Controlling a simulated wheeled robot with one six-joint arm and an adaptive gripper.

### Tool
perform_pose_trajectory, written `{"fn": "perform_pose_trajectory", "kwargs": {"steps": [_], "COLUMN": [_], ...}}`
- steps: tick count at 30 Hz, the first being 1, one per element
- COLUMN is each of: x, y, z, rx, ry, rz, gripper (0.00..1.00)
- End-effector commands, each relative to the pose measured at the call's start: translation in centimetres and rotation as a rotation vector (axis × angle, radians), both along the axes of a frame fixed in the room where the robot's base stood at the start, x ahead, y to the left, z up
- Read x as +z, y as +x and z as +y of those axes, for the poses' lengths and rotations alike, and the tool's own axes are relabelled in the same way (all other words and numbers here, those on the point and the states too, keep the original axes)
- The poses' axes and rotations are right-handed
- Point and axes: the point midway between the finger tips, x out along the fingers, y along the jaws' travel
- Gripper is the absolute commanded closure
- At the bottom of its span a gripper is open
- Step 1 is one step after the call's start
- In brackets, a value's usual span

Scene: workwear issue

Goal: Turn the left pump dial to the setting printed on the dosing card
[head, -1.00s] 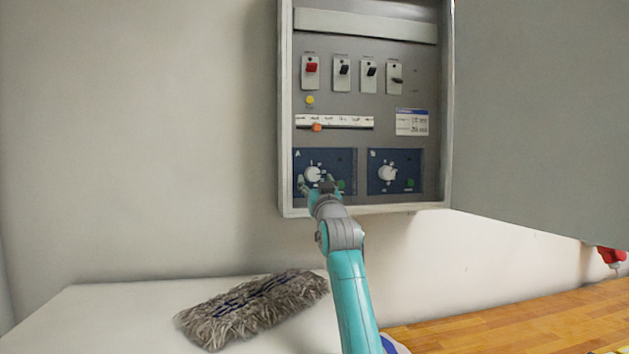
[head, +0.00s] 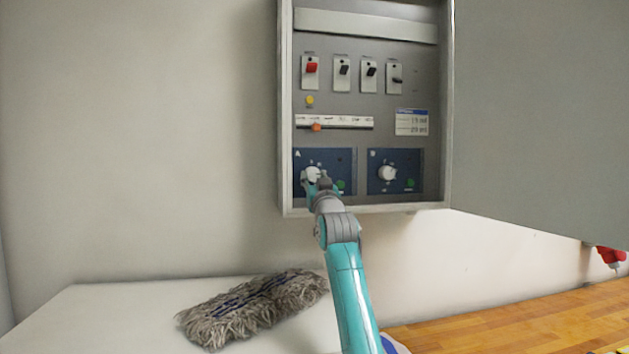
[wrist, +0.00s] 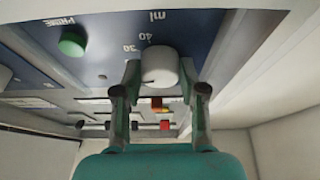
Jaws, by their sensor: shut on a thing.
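The left pump dial (head: 313,174) is a white round knob on the blue panel marked A, low in the open cabinet. My gripper (head: 318,186) is at this dial and partly covers it in the head view. In the wrist view the dial (wrist: 160,67) sits between my two fingers (wrist: 160,88), which are shut on it. Printed scale marks, among them 30 and 40, show beside it; the pointer's setting is unclear. The dosing card (head: 411,122) is a white card with a blue top edge, above the right dial. Its two lines look like 15 ml and 20 ml, but the print is small.
The right pump dial (head: 387,173) sits on panel B. Several switches (head: 343,68), a yellow button (head: 310,100) and an orange slider (head: 317,127) are above. The cabinet door (head: 545,120) stands open at right. A shaggy mop pad (head: 250,307) lies on the white surface below.

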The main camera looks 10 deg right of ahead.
Motion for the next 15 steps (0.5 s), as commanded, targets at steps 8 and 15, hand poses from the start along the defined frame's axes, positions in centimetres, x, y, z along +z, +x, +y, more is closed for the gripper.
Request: {"fn": "perform_pose_trajectory", "kwargs": {"steps": [8,15], "x": [-0.02,0.03], "y": [0.02,0.02], "z": [-0.16,-0.34], "rx": [0.000,-0.001], "ry": [-0.075,-0.228], "rz": [0.001,0.001], "gripper": [0.94,0.94]}}
